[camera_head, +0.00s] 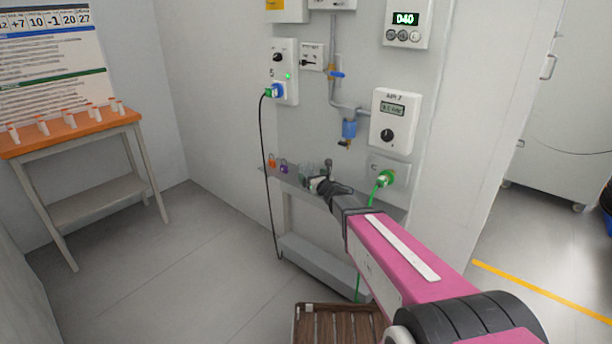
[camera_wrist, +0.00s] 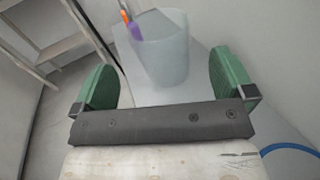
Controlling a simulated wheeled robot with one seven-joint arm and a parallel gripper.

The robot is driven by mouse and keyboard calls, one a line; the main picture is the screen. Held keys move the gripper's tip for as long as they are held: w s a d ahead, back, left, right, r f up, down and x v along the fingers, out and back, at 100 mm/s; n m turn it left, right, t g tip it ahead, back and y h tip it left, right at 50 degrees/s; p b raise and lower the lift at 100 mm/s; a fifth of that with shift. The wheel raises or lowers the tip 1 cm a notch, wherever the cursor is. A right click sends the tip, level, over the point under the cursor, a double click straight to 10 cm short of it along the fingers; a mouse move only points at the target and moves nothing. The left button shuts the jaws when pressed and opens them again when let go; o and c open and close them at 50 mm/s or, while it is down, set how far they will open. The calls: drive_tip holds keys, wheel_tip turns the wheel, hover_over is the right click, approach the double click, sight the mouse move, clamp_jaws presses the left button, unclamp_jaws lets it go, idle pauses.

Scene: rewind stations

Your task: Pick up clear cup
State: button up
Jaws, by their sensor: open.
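The clear cup (camera_wrist: 163,58) is a translucent, upright cup in the wrist view, standing on a pale grey shelf (camera_wrist: 198,88). My gripper (camera_wrist: 162,72) is open, with green finger pads on the left and right of the cup. The cup sits between and slightly beyond the pads, with gaps showing on both sides. In the head view my gripper (camera_head: 317,184) is over the narrow wall shelf (camera_head: 341,200). The cup is small and partly hidden there.
A blue-ended tap (camera_head: 348,128) hangs above. A black cable (camera_head: 263,160) and green plug (camera_head: 386,178) flank the area. An orange-topped table (camera_head: 75,132) stands left.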

sight(309, 172)
drive_tip(key=x, duration=0.5)
drive_tip(key=shift+w+a, duration=0.15)
drive_tip(key=shift+w, duration=0.2)
drive_tip(key=c, duration=1)
drive_tip(key=shift+r, duration=0.1)
